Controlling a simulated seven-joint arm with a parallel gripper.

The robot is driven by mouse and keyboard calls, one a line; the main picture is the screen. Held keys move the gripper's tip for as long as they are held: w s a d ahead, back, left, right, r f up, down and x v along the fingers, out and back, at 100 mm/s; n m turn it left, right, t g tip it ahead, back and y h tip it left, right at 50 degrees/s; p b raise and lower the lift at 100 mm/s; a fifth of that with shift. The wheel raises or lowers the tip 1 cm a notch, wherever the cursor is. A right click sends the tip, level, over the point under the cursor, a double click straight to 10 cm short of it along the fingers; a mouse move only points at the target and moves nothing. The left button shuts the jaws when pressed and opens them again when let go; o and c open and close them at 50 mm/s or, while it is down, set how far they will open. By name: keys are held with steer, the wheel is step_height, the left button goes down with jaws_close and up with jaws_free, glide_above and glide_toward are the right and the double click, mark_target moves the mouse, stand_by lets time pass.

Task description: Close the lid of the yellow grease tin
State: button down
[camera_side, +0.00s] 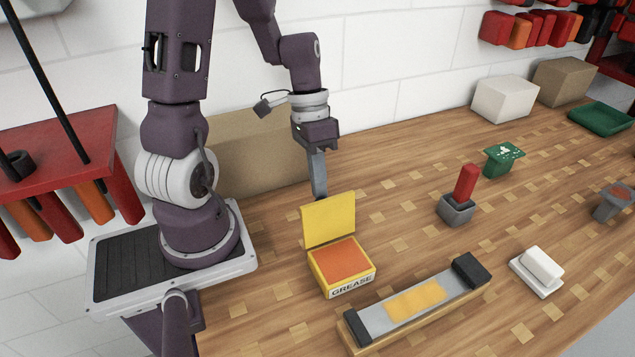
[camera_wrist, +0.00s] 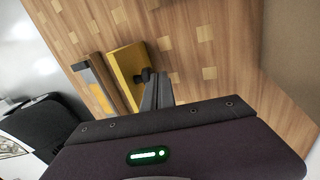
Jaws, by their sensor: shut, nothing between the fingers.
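The yellow grease tin (camera_side: 341,276) sits on the wooden bench in the side view, its front marked GREASE and orange grease showing inside. Its yellow lid (camera_side: 329,221) stands open, roughly upright at the back edge. My gripper (camera_side: 320,193) is shut and empty, pointing down just behind the lid's top edge. I cannot tell whether the fingertips touch the lid. In the wrist view my gripper (camera_wrist: 157,80) shows beside the yellow lid (camera_wrist: 124,71), whose back covers most of the tin.
A long block with a grey top and yellow patch (camera_side: 415,300) lies in front of the tin. A grey holder with a red handle (camera_side: 457,208) and a white block on a dish (camera_side: 541,265) stand to the right. A cardboard box (camera_side: 255,153) is behind my gripper.

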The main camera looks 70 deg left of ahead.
steer(key=shift+d+r+y, duration=0.1)
steer(key=shift+y, duration=0.2)
